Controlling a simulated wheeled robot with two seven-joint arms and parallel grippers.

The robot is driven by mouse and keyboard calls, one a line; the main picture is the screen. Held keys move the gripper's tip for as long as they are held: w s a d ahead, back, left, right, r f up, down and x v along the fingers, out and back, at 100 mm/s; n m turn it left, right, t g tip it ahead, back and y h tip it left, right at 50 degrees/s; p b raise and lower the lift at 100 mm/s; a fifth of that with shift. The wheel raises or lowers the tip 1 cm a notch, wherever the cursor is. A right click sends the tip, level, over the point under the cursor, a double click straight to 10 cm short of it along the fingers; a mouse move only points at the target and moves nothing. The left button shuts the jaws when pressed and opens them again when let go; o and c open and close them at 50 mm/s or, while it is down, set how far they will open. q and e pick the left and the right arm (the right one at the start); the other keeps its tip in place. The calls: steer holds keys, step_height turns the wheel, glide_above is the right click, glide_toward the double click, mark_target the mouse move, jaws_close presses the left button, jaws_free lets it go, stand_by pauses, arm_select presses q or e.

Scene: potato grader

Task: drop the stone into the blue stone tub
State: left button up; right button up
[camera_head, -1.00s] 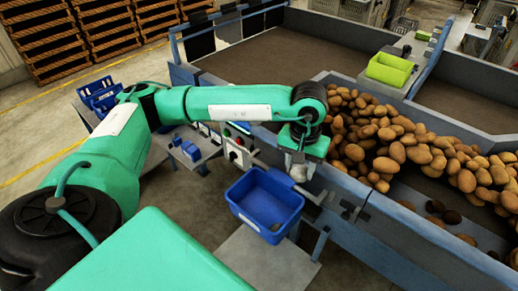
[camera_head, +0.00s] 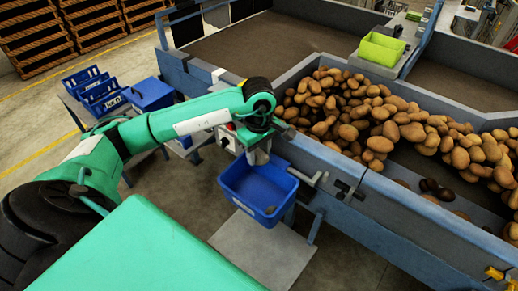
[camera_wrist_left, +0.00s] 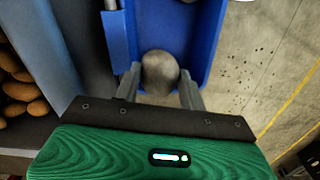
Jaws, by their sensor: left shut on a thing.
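My left gripper (camera_head: 257,158) is over the blue stone tub (camera_head: 240,205), near its back side. In the left wrist view my left gripper (camera_wrist_left: 160,88) is shut on a rounded grey-brown stone (camera_wrist_left: 160,70), held between the two fingertips. The tub (camera_wrist_left: 120,45) lies beyond the stone in that view, with its blue floor around it. The stone in the jaws is hard to make out in the head view. My right gripper is not in view.
The tub stands on a grey stand (camera_head: 255,245) beside the grader's side wall (camera_head: 345,190). Many potatoes (camera_head: 375,120) lie on the belt behind it. A green bin (camera_head: 381,49) sits at the back. Blue bins (camera_head: 100,95) stand at the left.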

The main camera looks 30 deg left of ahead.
mark_target(259, 162)
arm_select(q)
steer(key=shift+f+b, duration=0.55)
steer(key=shift+f, duration=1.55)
steer(key=o, duration=1.1)
steer(key=shift+o, duration=0.2)
step_height(259, 162, up, 12)
steer(key=b, duration=0.2)
steer(key=shift+b, duration=0.4)
steer(key=shift+r, duration=0.95)
